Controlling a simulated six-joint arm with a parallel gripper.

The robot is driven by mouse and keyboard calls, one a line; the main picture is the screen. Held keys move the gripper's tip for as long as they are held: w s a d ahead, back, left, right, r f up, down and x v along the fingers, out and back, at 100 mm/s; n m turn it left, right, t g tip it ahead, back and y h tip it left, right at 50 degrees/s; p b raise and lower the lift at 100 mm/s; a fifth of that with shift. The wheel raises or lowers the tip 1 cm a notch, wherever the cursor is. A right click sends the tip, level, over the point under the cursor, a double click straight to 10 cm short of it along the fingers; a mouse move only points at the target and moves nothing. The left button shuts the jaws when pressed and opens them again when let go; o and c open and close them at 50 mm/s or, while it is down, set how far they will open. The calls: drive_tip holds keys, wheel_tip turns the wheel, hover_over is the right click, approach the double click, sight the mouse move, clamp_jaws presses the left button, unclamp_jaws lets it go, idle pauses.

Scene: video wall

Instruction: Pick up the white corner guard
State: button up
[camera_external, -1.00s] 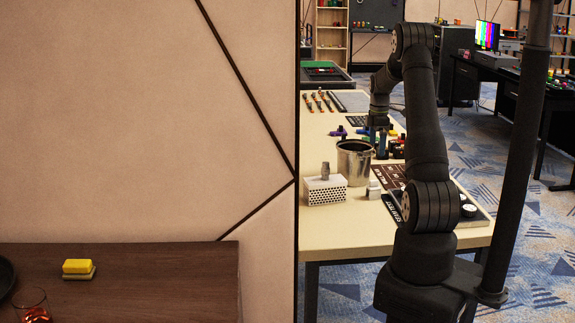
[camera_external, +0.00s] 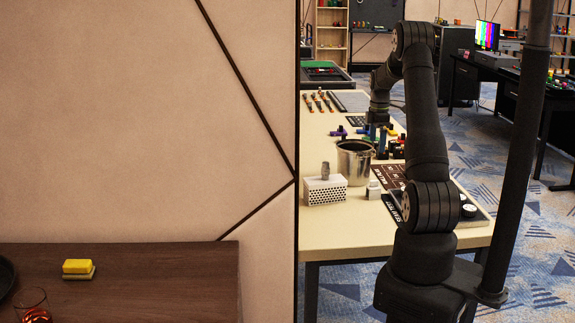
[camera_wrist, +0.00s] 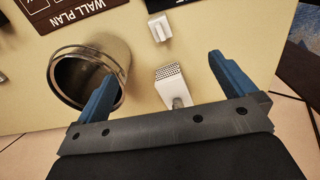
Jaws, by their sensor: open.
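A small white piece (camera_wrist: 159,28) with an angled, step-like shape, seemingly the corner guard, lies on the pale table in the wrist view. In the external view it appears as a small white block (camera_external: 374,190) to the right of a white perforated box. My gripper (camera_wrist: 163,68) is open and empty, its two blue fingers spread wide. The white piece is beyond the fingertips, roughly centred between them. The perforated box (camera_wrist: 168,72), with a grey object (camera_wrist: 178,101) on top, shows between the fingers. In the external view my gripper is hard to pick out among the clutter.
A metal pot (camera_wrist: 75,80) stands beside and partly behind the left finger. A dark "WALL PLAN" board (camera_wrist: 75,10) lies beyond it. The table (camera_wrist: 215,25) is bare to the right of the white piece. Several small items crowd the table farther back.

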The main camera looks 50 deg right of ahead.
drive_tip(key=c, duration=0.7)
drive_tip(key=m+t+h, duration=0.3)
drive_tip(key=m+t, duration=0.1)
drive_tip(key=m, duration=1.2)
approach(374, 181)
drive_tip(key=x, duration=1)
drive_tip(key=shift+w+d+f, duration=0.1)
drive_tip(key=shift+d+f, duration=0.1)
drive_tip(key=shift+d, duration=0.05)
